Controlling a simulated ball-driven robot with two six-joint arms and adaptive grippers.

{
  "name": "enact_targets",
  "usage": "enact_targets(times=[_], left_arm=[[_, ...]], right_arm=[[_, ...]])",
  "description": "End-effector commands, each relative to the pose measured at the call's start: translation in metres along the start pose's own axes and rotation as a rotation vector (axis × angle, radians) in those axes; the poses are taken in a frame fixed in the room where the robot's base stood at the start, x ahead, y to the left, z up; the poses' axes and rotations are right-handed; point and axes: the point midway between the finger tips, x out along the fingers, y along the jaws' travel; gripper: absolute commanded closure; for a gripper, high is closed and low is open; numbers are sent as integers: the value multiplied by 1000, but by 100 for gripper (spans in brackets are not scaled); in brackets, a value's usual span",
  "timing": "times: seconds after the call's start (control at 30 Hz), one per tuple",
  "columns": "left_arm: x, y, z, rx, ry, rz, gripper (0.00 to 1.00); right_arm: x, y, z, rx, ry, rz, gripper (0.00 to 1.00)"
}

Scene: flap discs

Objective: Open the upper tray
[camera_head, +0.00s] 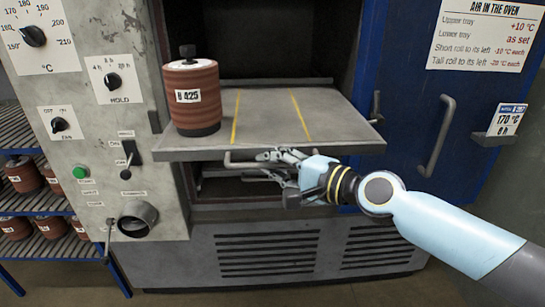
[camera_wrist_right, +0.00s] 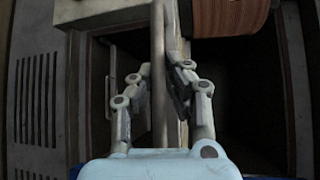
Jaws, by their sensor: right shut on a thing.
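The upper tray (camera_head: 335,122) is a grey plate with two yellow lines, and it juts out of the dark oven opening. A brown-red roll (camera_head: 193,98) labelled "B 425" stands upright on its left part. A bar handle (camera_head: 238,163) runs under the tray's front edge. My right gripper (camera_head: 276,164) is at this front edge, shut on the handle. In the right wrist view the handle (camera_wrist_right: 158,75) passes between the fingers. My left gripper is in neither view.
The blue oven door (camera_head: 405,130) stands at the right with its own handle (camera_head: 437,137). A control panel (camera_head: 95,110) with knobs and a switch is at the left. Shelves hold more rolls (camera_head: 22,175). A vented panel (camera_head: 300,250) lies below the opening.

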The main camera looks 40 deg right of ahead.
Motion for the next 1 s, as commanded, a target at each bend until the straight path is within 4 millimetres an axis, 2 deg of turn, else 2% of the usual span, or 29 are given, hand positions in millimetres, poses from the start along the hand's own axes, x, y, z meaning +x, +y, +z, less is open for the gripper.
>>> enact_targets(times=[0.03, 0.37, 0.4, 0.57, 0.6, 0.87, 1.0], left_arm=[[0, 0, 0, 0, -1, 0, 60], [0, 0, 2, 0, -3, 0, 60], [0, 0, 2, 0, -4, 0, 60], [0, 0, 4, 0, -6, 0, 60], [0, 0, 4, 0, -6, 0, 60], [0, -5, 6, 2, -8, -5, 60], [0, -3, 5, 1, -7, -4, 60]], right_arm=[[-2, 5, 0, -2, 1, 11, 100], [-2, 6, 0, -2, 1, 11, 100], [-2, 6, 0, -2, 1, 11, 86], [-2, 4, 0, -1, 1, 8, 65], [-2, 4, 0, -1, 1, 7, 64], [-3, 2, 0, -1, 1, 4, 64], [-19, 3, 0, -1, 0, 6, 64]])
